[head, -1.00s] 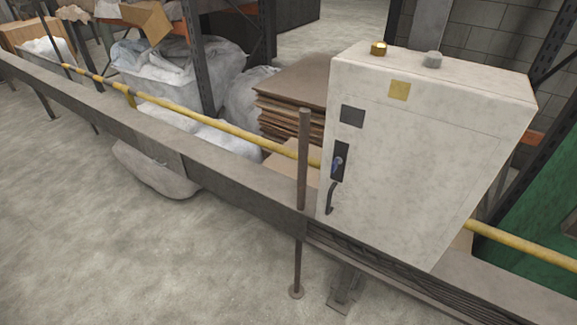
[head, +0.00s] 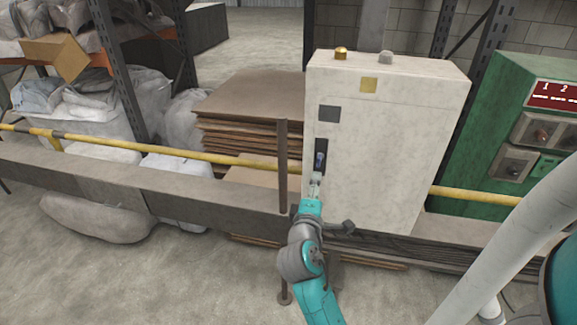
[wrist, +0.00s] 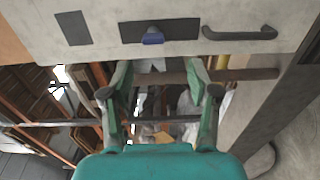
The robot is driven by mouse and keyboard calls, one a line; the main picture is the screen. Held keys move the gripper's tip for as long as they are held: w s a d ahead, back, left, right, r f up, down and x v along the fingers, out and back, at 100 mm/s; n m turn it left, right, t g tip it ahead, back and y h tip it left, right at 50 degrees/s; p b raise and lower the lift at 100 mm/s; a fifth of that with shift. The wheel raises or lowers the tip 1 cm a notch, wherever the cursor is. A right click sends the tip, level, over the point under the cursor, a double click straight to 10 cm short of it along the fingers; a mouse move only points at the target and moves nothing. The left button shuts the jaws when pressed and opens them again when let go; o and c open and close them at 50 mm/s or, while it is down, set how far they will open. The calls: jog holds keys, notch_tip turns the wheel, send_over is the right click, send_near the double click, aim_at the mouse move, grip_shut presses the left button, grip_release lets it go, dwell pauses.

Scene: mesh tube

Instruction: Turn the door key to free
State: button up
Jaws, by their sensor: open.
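A blue key (head: 320,158) sits in a dark upright lock plate (head: 321,146) on the left side of the white cabinet's door (head: 390,150). The key (wrist: 153,38) and its plate (wrist: 180,31) also show at the top of the wrist view. My gripper (head: 316,182) is just below the key in the head view. In the wrist view my gripper (wrist: 158,82) is open and empty, its fingers apart and short of the key. A dark door handle (wrist: 240,33) is beside the plate; in the head view my gripper hides it.
A brown upright post (head: 283,165) stands just left of the cabinet, close to my arm. A yellow rail (head: 200,154) and a grey beam (head: 180,195) run across the front. A green machine (head: 500,150) stands at the right.

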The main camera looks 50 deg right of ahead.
aim_at(318, 164)
jog(key=shift+g, duration=0.3)
jog(key=x, duration=0.3)
jog(key=r+x, duration=0.1)
jog(key=x, duration=0.7)
jog(key=shift+w+r, duration=0.15)
jog(key=shift+w, duration=0.1)
grip_shut()
jog(key=shift+a, duration=0.1)
